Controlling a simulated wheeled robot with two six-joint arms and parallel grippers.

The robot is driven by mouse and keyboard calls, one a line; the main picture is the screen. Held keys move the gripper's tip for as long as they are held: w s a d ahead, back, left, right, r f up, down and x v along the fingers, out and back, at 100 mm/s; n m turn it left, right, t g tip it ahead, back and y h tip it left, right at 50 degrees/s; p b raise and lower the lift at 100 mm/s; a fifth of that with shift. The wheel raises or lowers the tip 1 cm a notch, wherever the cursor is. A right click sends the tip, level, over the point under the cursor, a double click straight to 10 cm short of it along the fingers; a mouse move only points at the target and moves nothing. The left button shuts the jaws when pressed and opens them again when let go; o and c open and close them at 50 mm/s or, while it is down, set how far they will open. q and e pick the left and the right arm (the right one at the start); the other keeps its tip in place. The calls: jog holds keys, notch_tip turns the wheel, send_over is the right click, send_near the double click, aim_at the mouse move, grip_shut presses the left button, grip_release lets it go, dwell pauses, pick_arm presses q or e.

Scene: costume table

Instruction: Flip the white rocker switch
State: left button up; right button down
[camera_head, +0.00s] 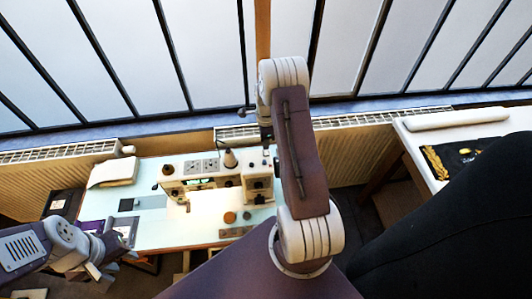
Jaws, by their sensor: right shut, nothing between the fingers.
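A white sewing machine (228,180) stands on the pale blue-green table (160,235). Two small grey plates (201,167) sit on its top left part. They are too small to tell whether either is the white rocker switch, and I cannot pick that switch out elsewhere. My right arm rises in front of the machine's right end, and its wrist hangs down behind the forearm. My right gripper (267,150) is shut and empty near the machine's upper right, partly hidden by my arm. My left gripper (99,274) is at the lower left, off the table's front left; its finger gap is unclear.
A folded white cloth (113,171) lies at the table's back left. Small round brown pieces (230,217) lie in front of the machine. Radiators (60,155) line the window wall. A white side table (420,145) with a dark mat stands at the right.

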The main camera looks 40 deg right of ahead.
jog(key=shift+f+b, duration=0.65)
jog(key=shift+f, duration=0.35)
jog(key=shift+r, duration=0.15)
notch_tip(320, 180, up, 7)
jog(key=p, duration=0.5)
dwell(0.4)
jog(key=s+a+f+n+b, duration=0.1)
jog(key=a+n+b, duration=0.2)
jog(key=s+a+f+n+b, duration=0.1)
jog(key=a+n+b, duration=0.2)
jog(key=b, duration=0.1)
jog(key=s+a+f+n+b, duration=0.1)
jog(key=a+f+n+b, duration=0.1)
jog(key=a+n+b, duration=0.1)
jog(key=shift+s+a+t, duration=0.1)
jog(key=shift+a+t, duration=0.15)
jog(key=shift+t, duration=0.05)
jog(key=s+a+f+n+b, duration=0.3)
jog(key=s+a+n+b, duration=0.5)
jog(key=s+a+n, duration=0.2)
jog(key=s+n, duration=0.2)
jog(key=n, duration=0.2)
jog(key=shift+s+f+n+t+b, duration=0.2)
jog(key=shift+f+n+t+b, duration=0.1)
jog(key=shift+f, duration=0.1)
